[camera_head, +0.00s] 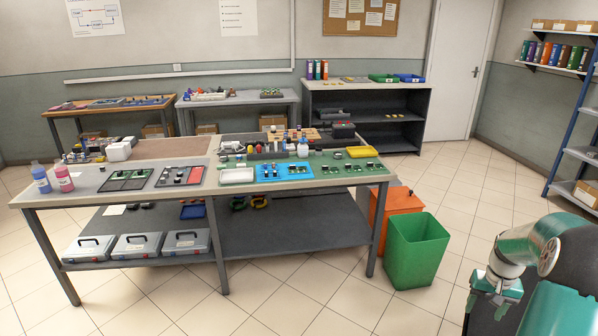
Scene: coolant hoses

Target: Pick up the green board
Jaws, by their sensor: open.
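Several small green boards lie on the near workbench (90,193). More small dark-and-green pieces (354,168) lie on the green mat to the right. They are too small to tell which is the task's green board. My gripper (494,290) is at the lower right, open, above the floor and well away from the bench. Its fingertips are small and hard to make out.
A green bin (415,250) and an orange bin (396,205) stand on the floor at the bench's right end, between it and my arm. A white tray (237,176), bottles (63,176) and a yellow tray (361,152) share the bench top. Tiled floor is free in front.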

